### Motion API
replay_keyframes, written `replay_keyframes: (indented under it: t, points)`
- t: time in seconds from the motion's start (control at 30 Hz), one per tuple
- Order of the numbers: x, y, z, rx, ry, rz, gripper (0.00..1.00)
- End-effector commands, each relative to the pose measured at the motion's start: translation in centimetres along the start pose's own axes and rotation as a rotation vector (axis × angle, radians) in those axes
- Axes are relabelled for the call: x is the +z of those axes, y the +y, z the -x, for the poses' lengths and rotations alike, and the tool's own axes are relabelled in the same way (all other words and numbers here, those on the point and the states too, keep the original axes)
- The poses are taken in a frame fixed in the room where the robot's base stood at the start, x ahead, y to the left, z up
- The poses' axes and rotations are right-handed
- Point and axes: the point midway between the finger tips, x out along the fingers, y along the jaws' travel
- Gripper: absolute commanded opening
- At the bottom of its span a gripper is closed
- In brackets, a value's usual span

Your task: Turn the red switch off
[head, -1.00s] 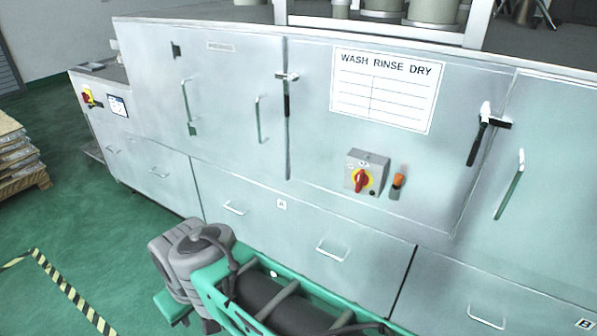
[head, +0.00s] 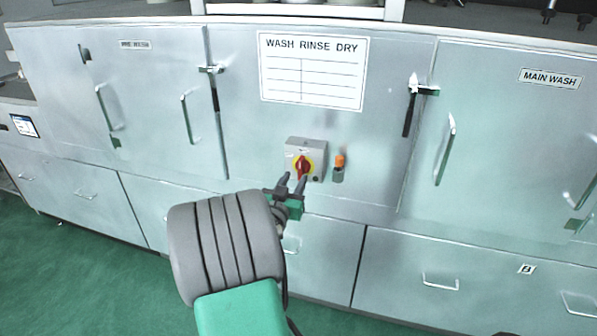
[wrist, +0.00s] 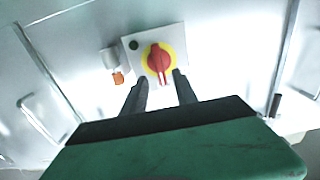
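The red switch (head: 303,167) is a red rotary knob on a yellow disc, on the front of a small grey box (head: 294,147) fixed to the washer's metal front. In the wrist view the red knob (wrist: 158,60) lies just beyond the fingertips, with its long handle pointing roughly along the picture's vertical. My gripper (head: 293,179) is just below the knob in the head view. In the wrist view my gripper (wrist: 160,78) has its two dark fingers apart, with nothing between them. Whether a fingertip touches the box cannot be told.
An orange-topped fitting (head: 339,167) sits right of the box. A WASH RINSE DRY sign (head: 313,71) is above. Door handles (head: 445,150) and latches (head: 411,104) stick out on both sides. Drawer handles (head: 440,281) run along below. Green floor (head: 90,270) is clear at lower left.

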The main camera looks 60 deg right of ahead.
Motion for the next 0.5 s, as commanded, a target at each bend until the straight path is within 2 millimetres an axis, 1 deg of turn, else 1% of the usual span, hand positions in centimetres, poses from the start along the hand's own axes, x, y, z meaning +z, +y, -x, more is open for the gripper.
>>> replay_keyframes:
  t: [0.03, 0.1, 0.2, 0.33, 0.5]
  points:
    - [-0.2, 0.2, -1.1, 0.005, -0.003, 0.001, 0.35]
    - [-0.3, 0.2, -2.4, 0.004, -0.002, 0.000, 0.35]
    - [-0.1, 0.1, -3.9, 0.003, -0.003, 0.000, 0.35]
    - [-0.1, 0.0, -4.7, 0.000, -0.002, 0.000, 0.35]
    - [0.0, -0.1, -4.7, -0.001, -0.002, 0.000, 0.35]
